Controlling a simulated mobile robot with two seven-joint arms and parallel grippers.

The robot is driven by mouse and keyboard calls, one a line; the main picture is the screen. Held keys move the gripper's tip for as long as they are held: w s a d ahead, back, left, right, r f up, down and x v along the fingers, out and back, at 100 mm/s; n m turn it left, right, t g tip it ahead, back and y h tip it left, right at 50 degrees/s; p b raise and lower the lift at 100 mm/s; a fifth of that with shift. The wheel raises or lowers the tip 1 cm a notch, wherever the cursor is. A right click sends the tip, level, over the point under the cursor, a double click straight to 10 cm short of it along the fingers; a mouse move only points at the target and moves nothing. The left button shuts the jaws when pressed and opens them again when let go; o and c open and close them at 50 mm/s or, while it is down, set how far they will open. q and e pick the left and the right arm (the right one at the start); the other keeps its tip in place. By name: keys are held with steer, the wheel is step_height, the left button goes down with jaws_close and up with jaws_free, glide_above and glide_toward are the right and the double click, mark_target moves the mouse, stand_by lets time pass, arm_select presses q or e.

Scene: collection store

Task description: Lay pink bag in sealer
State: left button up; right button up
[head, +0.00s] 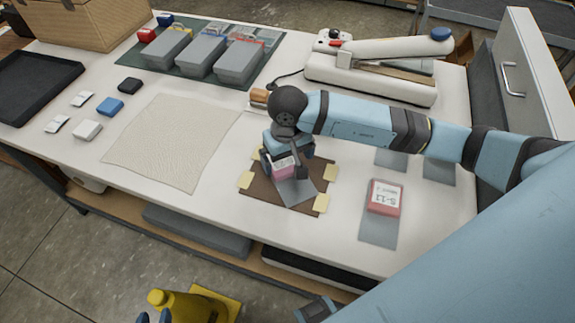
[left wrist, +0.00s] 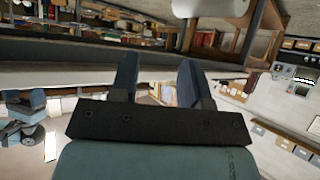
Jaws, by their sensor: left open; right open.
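A pink block with a white label (head: 283,169), seemingly in a grey pouch (head: 298,194), is on the brown mat with yellow corner tabs (head: 258,201). My right gripper (head: 284,166) is open around the pink block, its fingers on either side; contact cannot be told. The white sealer (head: 375,70), with a long arm and blue knob, stands at the back right. My left gripper (head: 153,318) is low at the bottom edge, off the table; its open, empty fingers show in the left wrist view (left wrist: 158,85).
A red labelled block (head: 385,197) lies on a grey pouch at right, with two grey pouches behind it. Grey bins (head: 201,52) stand at the back left. A cream cloth (head: 170,140) lies left of the mat. A yellow object (head: 190,305) is below the table front.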

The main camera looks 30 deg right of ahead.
step_height(320, 180, up, 7)
steer(key=m+t+b, duration=0.4)
steer(key=m+b, duration=0.9)
steer(key=m, duration=2.3)
glide_above(284, 162)
steer(key=s, duration=0.3)
steer(key=f, duration=0.5)
steer(key=shift+a+f, duration=0.3)
steer(key=shift+f, duration=0.05)
steer(key=shift+t, duration=0.3)
steer(key=shift+w+d+x, duration=0.1)
steer(key=shift+d+x, duration=0.05)
steer(key=shift+x, duration=1.25)
steer(key=shift+w+d+x, duration=0.1)
steer(key=shift+x, duration=1.25)
arm_select(q)
step_height(284, 162, down, 7)
steer(key=w+d, duration=0.1)
steer(key=shift+f, duration=0.15)
arm_select(e)
steer(key=shift+r, duration=0.1)
